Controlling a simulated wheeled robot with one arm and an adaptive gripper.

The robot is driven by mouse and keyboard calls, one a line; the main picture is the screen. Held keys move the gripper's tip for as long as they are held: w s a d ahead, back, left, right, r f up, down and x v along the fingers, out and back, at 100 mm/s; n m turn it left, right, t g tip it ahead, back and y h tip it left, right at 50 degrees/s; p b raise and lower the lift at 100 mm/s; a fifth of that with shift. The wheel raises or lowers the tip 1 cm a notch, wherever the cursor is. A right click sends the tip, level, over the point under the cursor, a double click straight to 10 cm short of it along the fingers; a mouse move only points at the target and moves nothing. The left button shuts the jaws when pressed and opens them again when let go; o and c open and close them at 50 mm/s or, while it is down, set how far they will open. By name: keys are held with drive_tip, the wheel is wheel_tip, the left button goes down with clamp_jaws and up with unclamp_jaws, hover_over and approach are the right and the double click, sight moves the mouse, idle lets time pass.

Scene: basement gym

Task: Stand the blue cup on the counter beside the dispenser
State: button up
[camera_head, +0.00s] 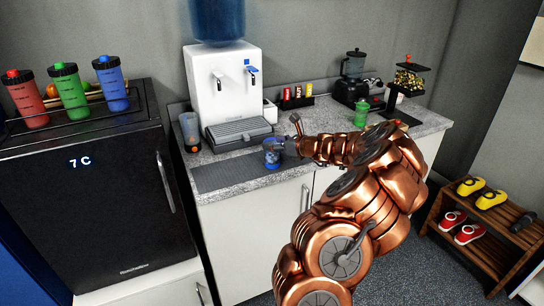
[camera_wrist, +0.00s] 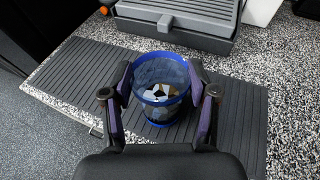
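The blue cup (camera_head: 272,156) is see-through with a blue rim. It is upright at the right end of the dark ribbed mat (camera_head: 218,178), in front of the white water dispenser (camera_head: 212,96). My gripper (camera_head: 281,147) reaches it from the right. In the wrist view the cup (camera_wrist: 160,104) is between the two fingers of my gripper (camera_wrist: 160,76), with the fingertips against its sides near the rim. The mat (camera_wrist: 82,82) shows below and around the cup. I cannot tell whether the cup's base touches the mat.
A green cup (camera_head: 361,114), a blender (camera_head: 353,68) and a black stand (camera_head: 408,85) are farther right. Bare speckled counter (camera_wrist: 245,65) lies right of the mat. A black fridge (camera_head: 90,200) is at left.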

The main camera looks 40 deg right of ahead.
drive_tip(key=c, duration=1)
